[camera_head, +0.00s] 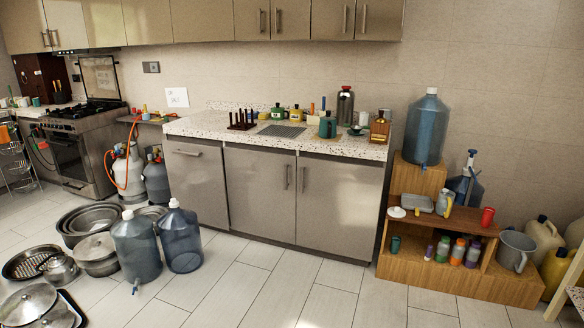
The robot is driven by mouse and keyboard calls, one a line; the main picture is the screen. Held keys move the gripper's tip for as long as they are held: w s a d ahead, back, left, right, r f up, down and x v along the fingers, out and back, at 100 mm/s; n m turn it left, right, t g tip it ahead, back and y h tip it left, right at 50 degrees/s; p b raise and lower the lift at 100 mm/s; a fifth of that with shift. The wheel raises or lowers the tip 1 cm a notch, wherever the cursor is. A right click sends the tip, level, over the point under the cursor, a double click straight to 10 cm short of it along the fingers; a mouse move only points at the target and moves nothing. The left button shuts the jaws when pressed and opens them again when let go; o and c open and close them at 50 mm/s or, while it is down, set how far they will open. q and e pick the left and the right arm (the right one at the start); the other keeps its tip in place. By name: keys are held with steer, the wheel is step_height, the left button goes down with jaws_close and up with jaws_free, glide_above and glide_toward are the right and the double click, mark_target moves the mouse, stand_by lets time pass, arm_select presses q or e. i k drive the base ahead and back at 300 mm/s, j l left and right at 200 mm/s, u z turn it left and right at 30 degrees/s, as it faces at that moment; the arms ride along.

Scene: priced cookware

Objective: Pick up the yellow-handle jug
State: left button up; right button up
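No jug with a clearly yellow handle can be told apart at this size. On the wooden stepped shelf (400,250) at the right, a small grey jug-like container (445,203) with a yellow part stands on the middle step. A yellow jug (556,270) stands on the floor at the right edge, partly hidden by a pale wooden frame. A beige jug (543,238) stands behind it. Neither of my grippers shows in the head view.
Blue water bottles (136,248) and metal pots (97,254) stand on the floor at the left. A speckled counter (215,127) holds several bottles at the back. A large blue bottle (426,128) tops the shelf. The tiled floor (270,285) in the middle is clear.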

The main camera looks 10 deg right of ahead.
mark_target(447, 198)
steer(key=i, duration=0.75)
steer(key=i+z, duration=0.1)
steer(key=i, duration=0.7)
steer(key=i+j+z, duration=0.1)
steer(key=i, duration=0.65)
